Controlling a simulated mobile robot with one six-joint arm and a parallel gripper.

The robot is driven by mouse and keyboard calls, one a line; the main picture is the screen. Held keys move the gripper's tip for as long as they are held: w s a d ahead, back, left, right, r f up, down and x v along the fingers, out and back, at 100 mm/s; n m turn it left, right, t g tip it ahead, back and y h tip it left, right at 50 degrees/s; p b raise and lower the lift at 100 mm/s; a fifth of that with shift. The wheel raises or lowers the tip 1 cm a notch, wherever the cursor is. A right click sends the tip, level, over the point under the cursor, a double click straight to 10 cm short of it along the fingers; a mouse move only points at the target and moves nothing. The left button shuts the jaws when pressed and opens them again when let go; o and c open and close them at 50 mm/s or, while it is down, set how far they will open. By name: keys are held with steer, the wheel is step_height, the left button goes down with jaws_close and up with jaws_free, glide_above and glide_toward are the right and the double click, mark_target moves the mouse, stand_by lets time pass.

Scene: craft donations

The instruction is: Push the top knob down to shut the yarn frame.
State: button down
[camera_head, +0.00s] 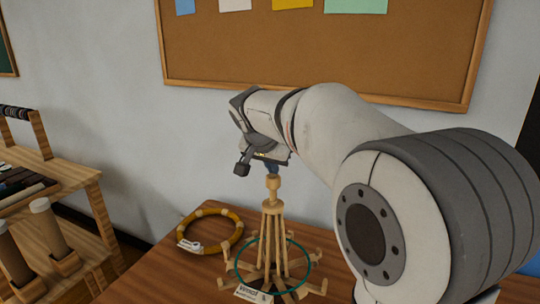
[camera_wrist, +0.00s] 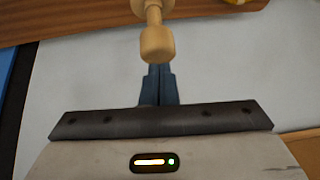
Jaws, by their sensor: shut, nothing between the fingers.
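The yarn frame (camera_head: 272,235) is a light wooden stand on the table, with slats rising to a neck and short arms spread low around it. Its rounded top knob (camera_head: 273,181) shows upright in the head view. In the wrist view the knob (camera_wrist: 157,43) is at the top centre, just beyond the fingertips. My gripper (camera_head: 271,170) is directly over the knob, pointing down. In the wrist view its blue-grey fingers (camera_wrist: 159,75) are together with nothing between them. The tips are at or very near the knob; I cannot tell whether they touch.
A teal ring (camera_head: 238,273) circles the frame's low arms, and a paper tag (camera_head: 251,294) is at its front. A tagged yellow-brown hoop (camera_head: 236,226) lies to the left on the brown table (camera_head: 160,243). A wooden shelf unit (camera_head: 84,176) stands far left.

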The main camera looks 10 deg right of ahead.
steer(key=r+p, duration=0.2)
steer(key=r, duration=0.1)
steer(key=r+p, duration=0.1)
steer(key=shift+w+d+r, duration=0.25)
steer(key=shift+w+d, duration=0.05)
steer(key=shift+d, duration=0.05)
steer(key=b+v, duration=0.2)
steer(key=v, duration=0.7)
steer(key=s+d+f+n+g+y, duration=0.1)
steer(key=s+f+n+g+y, duration=0.2)
steer(key=s+f, duration=2.1)
steer(key=f+n, duration=0.1)
steer(key=n, duration=0.3)
steer(key=shift+d+y, duration=0.3)
steer(key=shift+d, duration=0.05)
steer(key=shift+s, duration=0.1)
